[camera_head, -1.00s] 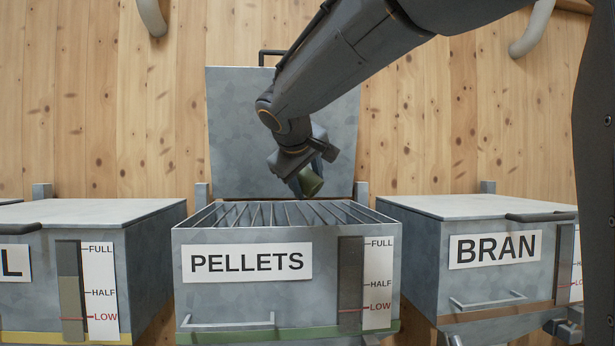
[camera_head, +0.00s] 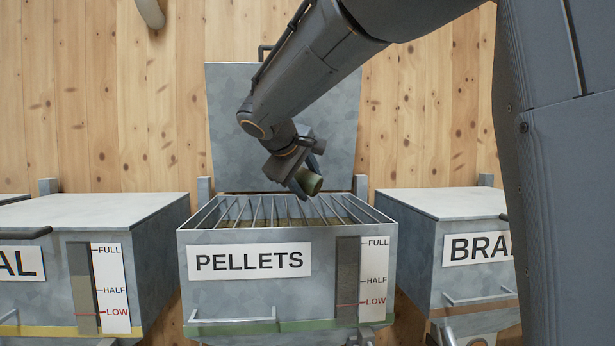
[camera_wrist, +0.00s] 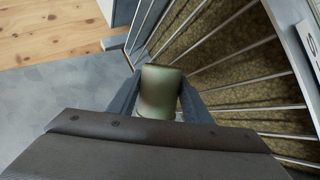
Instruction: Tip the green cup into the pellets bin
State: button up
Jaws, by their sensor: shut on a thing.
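My gripper (camera_head: 306,178) is shut on the green cup (camera_head: 313,184) and holds it above the open pellets bin (camera_head: 217,310). The cup lies tilted on its side, its visible end toward the lower right in the head view. In the wrist view the cup (camera_wrist: 158,92) sits between both fingers, over the bin's metal bars. The inside of the cup is not clear to see, and no falling stream shows. Brown-yellow feed lies beneath the bars (camera_wrist: 225,49). The PELLETS label (camera_head: 250,261) is on the bin's front.
The bin's raised lid (camera_head: 225,130) stands behind my arm. A lidded BRAN bin (camera_head: 420,255) is at the right, partly hidden by my body. Another lidded bin (camera_head: 150,270), its label ending in AL, is at the left. A wooden wall is behind.

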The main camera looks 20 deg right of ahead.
jog(key=shift+r, duration=0.1)
jog(key=shift+w+a+f+n+g+h+p, duration=0.2)
jog(key=shift+n+g+h+p, duration=0.45)
jog(key=shift+p, duration=0.45)
jog(key=shift+w+a+f+n+g+h+p, duration=0.1)
jog(key=shift+a+f+n+g+h+p, duration=0.25)
jog(key=shift+n+h+p, duration=0.55)
jog(key=shift+w+a+r+n+g+h, duration=0.1)
jog(key=shift+w+r+n+g+h, duration=0.15)
jog(key=shift+r+n+g+h, duration=0.15)
jog(key=shift+s+d+m+y+b, duration=0.1)
jog(key=shift+d+m+y+b, duration=0.15)
jog(key=shift+m+b, duration=0.15)
jog(key=m+t+y+b, duration=0.1)
jog(key=b, duration=0.2)
jog(key=shift+s+d+r, duration=0.1)
jog(key=shift+s+d, duration=0.1)
jog(key=b, duration=0.1)
jog(key=m+t+y+b, duration=0.1)
jog(key=b, duration=0.1)
jog(key=m+y+b, duration=0.1)
jog(key=shift+s+d+r+t+b, duration=0.2)
jog(key=shift+d+r+t+b, duration=0.1)
jog(key=shift+r+t, duration=0.1)
jog(key=shift+s+r+y+b, duration=0.1)
jog(key=shift+r+y+b, duration=0.05)
jog(key=shift+y+b, duration=0.2)
